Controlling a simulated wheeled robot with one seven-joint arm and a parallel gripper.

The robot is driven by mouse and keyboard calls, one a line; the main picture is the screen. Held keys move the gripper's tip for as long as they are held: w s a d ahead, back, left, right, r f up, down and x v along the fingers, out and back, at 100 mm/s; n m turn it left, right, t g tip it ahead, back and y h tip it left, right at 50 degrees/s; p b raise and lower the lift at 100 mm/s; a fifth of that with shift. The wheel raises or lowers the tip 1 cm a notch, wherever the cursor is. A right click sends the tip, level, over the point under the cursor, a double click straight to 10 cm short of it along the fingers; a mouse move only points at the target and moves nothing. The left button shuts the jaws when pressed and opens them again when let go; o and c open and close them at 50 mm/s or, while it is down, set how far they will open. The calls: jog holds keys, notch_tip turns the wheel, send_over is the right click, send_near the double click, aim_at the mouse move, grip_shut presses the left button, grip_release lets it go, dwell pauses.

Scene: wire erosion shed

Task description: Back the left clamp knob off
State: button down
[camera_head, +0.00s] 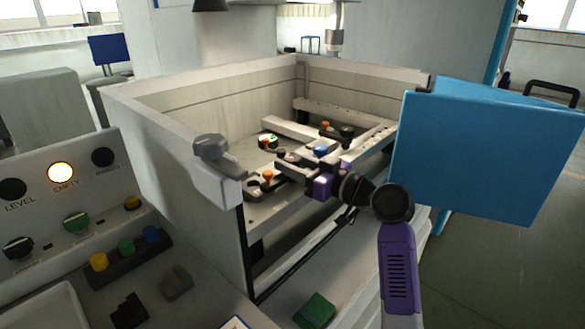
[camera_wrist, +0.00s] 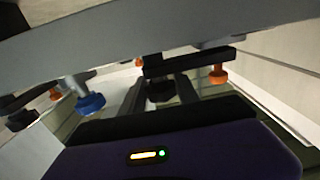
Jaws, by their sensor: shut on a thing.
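The left clamp knob (camera_head: 267,175) is a small orange knob on a dark clamp (camera_head: 253,188) at the near left of the work frame, inside the open tank. My gripper (camera_head: 276,177) reaches in from the right, its purple body to the right of the knob.
A blue knob (camera_head: 320,150) and other orange knobs (camera_head: 325,125) sit on clamps nearby; the blue knob also shows in the wrist view (camera_wrist: 88,102). Pale tank walls (camera_head: 180,90) surround the frame. A blue door (camera_head: 485,150) stands at right. A control panel (camera_head: 60,215) is at left.

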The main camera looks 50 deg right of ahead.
jog(key=shift+f, duration=0.1)
dwell(0.3)
jog(key=c, duration=1.2)
grip_release()
jog(key=shift+o, duration=0.2)
jog(key=s, duration=0.7)
jog(key=shift+s+d+b, duration=0.3)
jog(key=shift+s, duration=0.1)
